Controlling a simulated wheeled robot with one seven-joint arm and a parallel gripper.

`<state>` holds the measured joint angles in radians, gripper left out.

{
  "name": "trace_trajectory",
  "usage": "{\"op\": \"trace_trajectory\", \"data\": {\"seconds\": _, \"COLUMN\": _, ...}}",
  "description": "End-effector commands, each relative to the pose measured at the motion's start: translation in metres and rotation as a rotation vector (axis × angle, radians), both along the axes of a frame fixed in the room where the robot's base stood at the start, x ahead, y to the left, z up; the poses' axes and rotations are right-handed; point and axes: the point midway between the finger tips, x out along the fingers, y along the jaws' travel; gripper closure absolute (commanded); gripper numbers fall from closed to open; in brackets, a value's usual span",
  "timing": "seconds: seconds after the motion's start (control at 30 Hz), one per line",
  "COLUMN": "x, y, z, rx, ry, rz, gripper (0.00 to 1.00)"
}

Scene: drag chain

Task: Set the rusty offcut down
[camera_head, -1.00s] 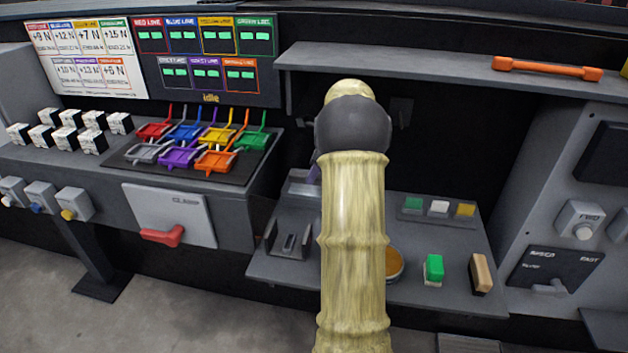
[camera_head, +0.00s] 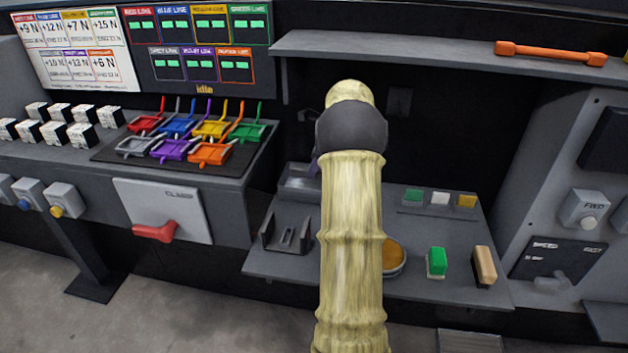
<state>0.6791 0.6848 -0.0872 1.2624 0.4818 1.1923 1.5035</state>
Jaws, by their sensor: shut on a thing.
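No rusty offcut can be made out in the head view. My own pale yellow, ribbed arm with a dark joint band rises through the middle of the picture and covers part of the lower bench. My gripper is not visible; the arm may be hiding it. A small purple sliver shows at the arm's left edge, too little to identify. A round dish (camera_head: 396,258) with an orange-brown inside is partly hidden behind the arm's right side.
The lower bench (camera_head: 285,262) carries a dark slotted fixture (camera_head: 287,238), a green block (camera_head: 437,262) and a tan block (camera_head: 484,265). Coloured trays (camera_head: 209,152) and a red-handled clamp panel (camera_head: 165,212) are left. An orange bar (camera_head: 550,53) lies on the upper shelf (camera_head: 400,48).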

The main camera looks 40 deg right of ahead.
Motion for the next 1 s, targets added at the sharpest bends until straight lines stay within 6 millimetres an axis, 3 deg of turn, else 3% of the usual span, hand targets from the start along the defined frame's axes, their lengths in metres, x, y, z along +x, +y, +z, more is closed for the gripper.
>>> {"op": "trace_trajectory", "data": {"seconds": 0.4, "x": -0.002, "y": -0.003, "z": -0.043, "rx": -0.001, "ry": -0.001, "rz": -0.005, "gripper": 1.00}}
{"op": "trace_trajectory", "data": {"seconds": 0.9, "x": -0.003, "y": -0.004, "z": -0.046, "rx": 0.001, "ry": 0.001, "rz": -0.007, "gripper": 1.00}}
{"op": "trace_trajectory", "data": {"seconds": 0.93, "x": -0.003, "y": -0.004, "z": -0.046, "rx": 0.001, "ry": 0.001, "rz": -0.008, "gripper": 0.76}}
{"op": "trace_trajectory", "data": {"seconds": 1.0, "x": -0.004, "y": -0.005, "z": -0.046, "rx": 0.001, "ry": 0.001, "rz": -0.010, "gripper": 0.62}}
